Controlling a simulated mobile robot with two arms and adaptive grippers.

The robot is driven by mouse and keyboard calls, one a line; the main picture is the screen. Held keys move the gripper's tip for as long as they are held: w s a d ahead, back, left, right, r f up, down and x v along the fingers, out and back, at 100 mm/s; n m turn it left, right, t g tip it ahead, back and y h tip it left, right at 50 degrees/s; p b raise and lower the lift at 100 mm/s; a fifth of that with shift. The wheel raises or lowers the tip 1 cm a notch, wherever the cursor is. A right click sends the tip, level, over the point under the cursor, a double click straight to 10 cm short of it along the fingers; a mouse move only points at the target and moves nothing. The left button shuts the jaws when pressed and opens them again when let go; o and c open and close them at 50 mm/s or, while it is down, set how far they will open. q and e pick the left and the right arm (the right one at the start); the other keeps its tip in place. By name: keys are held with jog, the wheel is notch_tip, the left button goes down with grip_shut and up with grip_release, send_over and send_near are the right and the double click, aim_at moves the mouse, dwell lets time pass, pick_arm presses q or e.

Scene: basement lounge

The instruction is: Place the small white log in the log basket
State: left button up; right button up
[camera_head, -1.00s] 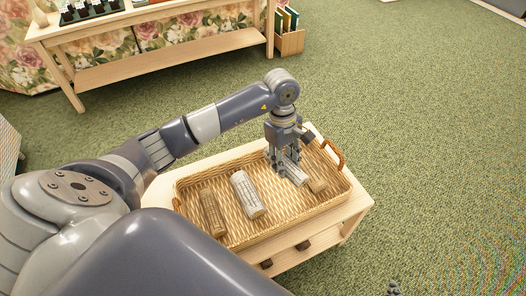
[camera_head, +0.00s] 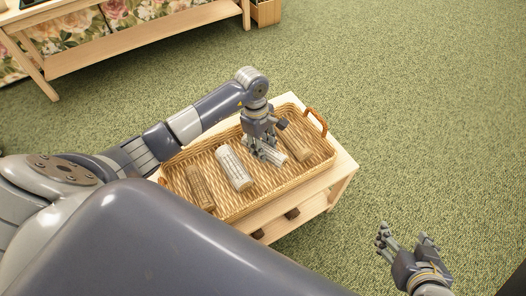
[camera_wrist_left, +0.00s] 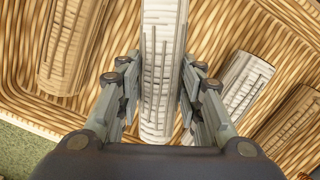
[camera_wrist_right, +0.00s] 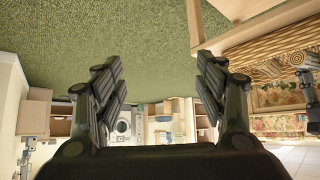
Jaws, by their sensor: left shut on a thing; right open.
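A white log (camera_head: 269,152) lies in a wicker tray-like basket (camera_head: 226,214) on a low wooden table. My left gripper (camera_head: 261,150) reaches down into the basket and is shut on this log. In the left wrist view the log (camera_wrist_left: 158,60) runs between the two fingers. I cannot tell whether it is lifted off the basket floor. A second white log (camera_head: 234,168) lies to its left in the head view. My right gripper (camera_head: 405,240) is open and empty, out over the carpet at lower right. No other basket for logs is recognisable.
A brown log (camera_head: 201,187) lies at the basket's left and another (camera_head: 297,144) at its right. A brown handle (camera_head: 316,122) stands up at the right end. A long wooden bench (camera_head: 130,45) is at the back left. Green carpet (camera_head: 430,130) is clear on the right.

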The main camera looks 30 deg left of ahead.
pick_arm(q)
notch_tip(320, 180, down, 3)
jog(key=shift+r+b, duration=0.1)
jog(key=shift+b, duration=0.2)
pick_arm(e)
jog(key=w+r+t, duration=0.1)
jog(key=w+a+r+t, duration=0.1)
jog(key=w, duration=0.1)
jog(key=shift+r+y, duration=0.3)
jog(key=shift+w+a+r+t, duration=0.15)
jog(key=shift+w+r+t, duration=0.05)
jog(key=shift+r+t, duration=0.1)
pick_arm(q)
jog(key=o, duration=1.1)
jog(key=shift+o, duration=0.2)
pick_arm(e)
jog(key=shift+w+r, duration=0.1)
